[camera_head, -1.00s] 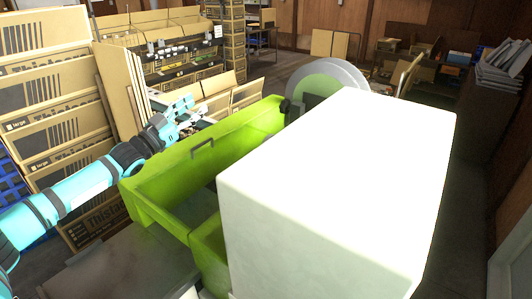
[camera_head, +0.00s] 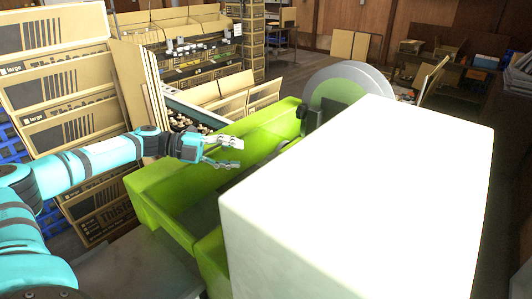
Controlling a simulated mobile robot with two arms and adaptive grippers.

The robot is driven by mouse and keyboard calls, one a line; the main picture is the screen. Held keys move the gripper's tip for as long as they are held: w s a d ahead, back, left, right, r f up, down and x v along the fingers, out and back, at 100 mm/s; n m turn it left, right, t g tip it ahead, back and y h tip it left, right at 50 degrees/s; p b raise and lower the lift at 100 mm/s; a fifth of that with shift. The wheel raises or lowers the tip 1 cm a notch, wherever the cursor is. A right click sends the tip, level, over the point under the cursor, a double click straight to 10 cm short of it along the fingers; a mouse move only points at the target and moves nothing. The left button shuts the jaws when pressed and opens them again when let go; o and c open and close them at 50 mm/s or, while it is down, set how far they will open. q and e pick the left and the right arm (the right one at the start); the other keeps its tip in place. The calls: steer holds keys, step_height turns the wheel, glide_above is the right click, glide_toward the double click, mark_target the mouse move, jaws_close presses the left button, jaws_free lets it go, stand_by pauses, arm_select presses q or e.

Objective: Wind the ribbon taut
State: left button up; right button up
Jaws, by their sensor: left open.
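A large grey reel (camera_head: 374,76) with a green face (camera_head: 338,92) stands at the back of the green machine (camera_head: 160,201); it may carry the ribbon, but I cannot make out a separate ribbon strand. A dark part (camera_head: 304,117) sits at the machine's far right end, in front of the reel. My left gripper (camera_head: 240,154) is open and empty, above the machine's open trough and well to the left of the reel. Its fingers point right. My right gripper is not in view.
A big white box-shaped block (camera_head: 365,195) fills the front right and hides part of the machine and the reel. Cardboard boxes (camera_head: 60,88) are stacked at the left. A tray of mushrooms (camera_head: 185,115) lies behind the machine.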

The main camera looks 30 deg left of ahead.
arm_select(q)
steer(key=p+x, duration=0.2)
steer(key=x, duration=0.6)
steer(key=shift+w+d, duration=0.2)
steer(key=shift+d, duration=0.1)
steer(key=shift+f, duration=0.1)
jaws_close()
